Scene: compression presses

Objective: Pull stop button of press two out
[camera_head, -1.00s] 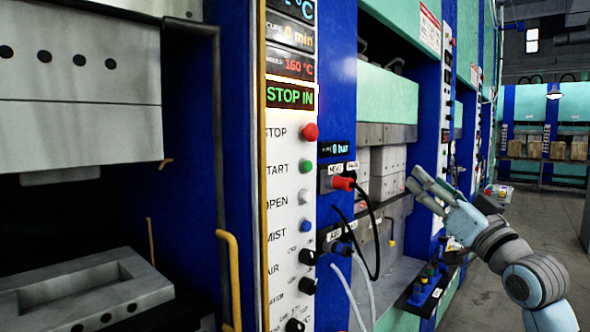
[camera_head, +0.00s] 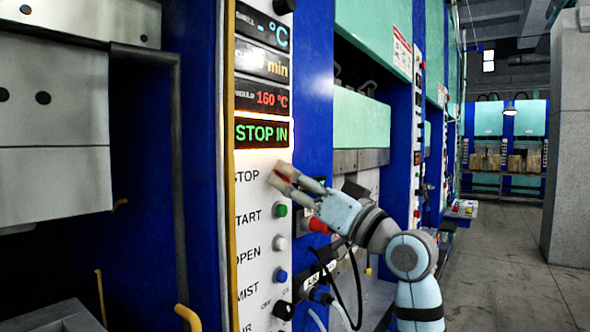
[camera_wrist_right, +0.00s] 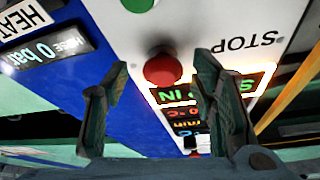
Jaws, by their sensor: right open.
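The red stop button (camera_wrist_right: 163,66) is a round knob beside the word STOP on the white control panel (camera_head: 252,215). In the head view my right gripper (camera_head: 280,176) is at the STOP row and its fingers largely cover the button. In the wrist view the open fingers stand on either side of the button, which appears between their tips. I cannot tell whether they touch it. The lit display (camera_head: 262,132) above reads STOP IN in green. My left gripper is not in view.
Below are the green start button (camera_head: 281,211), the white open button (camera_head: 280,243) and the blue mist button (camera_head: 281,276). A red plug (camera_head: 320,226) with black cable is close behind my right gripper. The aisle floor (camera_head: 500,290) at right is free.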

